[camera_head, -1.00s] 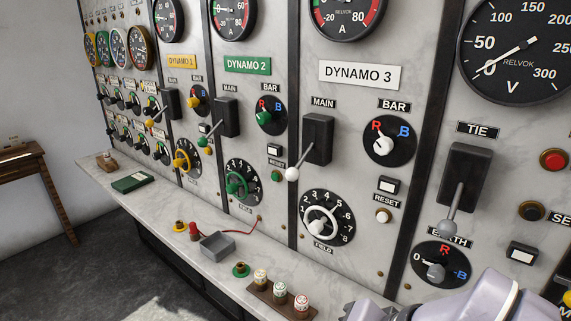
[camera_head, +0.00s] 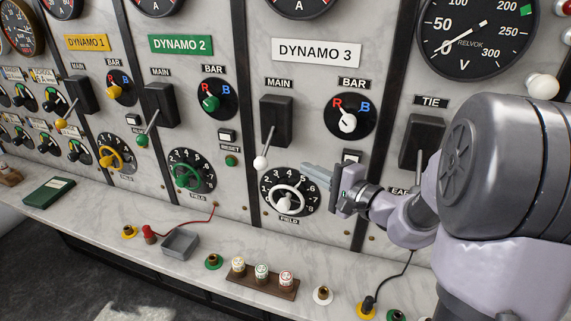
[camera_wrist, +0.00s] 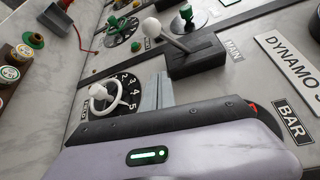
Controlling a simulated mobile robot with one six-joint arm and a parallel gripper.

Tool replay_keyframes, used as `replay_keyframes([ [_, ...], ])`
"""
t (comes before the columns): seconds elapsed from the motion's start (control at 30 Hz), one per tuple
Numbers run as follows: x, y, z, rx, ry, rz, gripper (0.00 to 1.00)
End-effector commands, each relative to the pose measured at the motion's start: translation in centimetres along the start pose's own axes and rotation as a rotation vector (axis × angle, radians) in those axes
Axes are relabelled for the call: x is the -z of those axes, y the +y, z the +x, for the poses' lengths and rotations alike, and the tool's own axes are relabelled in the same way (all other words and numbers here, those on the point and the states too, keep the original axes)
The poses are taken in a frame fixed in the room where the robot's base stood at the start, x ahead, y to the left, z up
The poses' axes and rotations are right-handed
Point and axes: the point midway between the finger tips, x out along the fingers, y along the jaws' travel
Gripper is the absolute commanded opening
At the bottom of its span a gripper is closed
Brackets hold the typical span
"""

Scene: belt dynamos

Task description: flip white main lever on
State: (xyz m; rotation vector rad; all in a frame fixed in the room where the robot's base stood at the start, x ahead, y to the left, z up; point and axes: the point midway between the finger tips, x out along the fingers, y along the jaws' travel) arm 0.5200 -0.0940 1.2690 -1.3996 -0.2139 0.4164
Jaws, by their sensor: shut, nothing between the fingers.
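The white-knobbed main lever (camera_head: 261,162) hangs down from its black switch box (camera_head: 276,121) on the DYNAMO 3 panel. In the wrist view, the white knob (camera_wrist: 151,27) and the black box (camera_wrist: 195,57) show at upper centre, sideways. My gripper (camera_head: 308,169) is shut and empty. Its grey fingertips are to the right of the knob and slightly lower in the head view, apart from it, above the FIELD dial. In the wrist view, the fingers (camera_wrist: 157,92) show between the dial and the switch box.
The FIELD dial with its white ring handle (camera_head: 288,198) is just below the fingers. The BAR selector (camera_head: 348,120) is at upper right. The TIE switch (camera_head: 420,140) is partly behind my arm. The marble ledge below holds a grey tray (camera_head: 180,245) and coloured terminals.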

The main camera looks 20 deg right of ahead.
Motion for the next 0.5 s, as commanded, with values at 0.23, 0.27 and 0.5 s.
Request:
replay_keyframes([
  [0.23,-0.2,0.0,5.1,-0.001,-0.005,0.001,0.0],
  [0.27,-0.2,0.0,5.8,-0.001,-0.005,0.001,0.0],
  [0.5,-1.5,0.0,8.9,-0.001,-0.004,0.001,0.0],
])
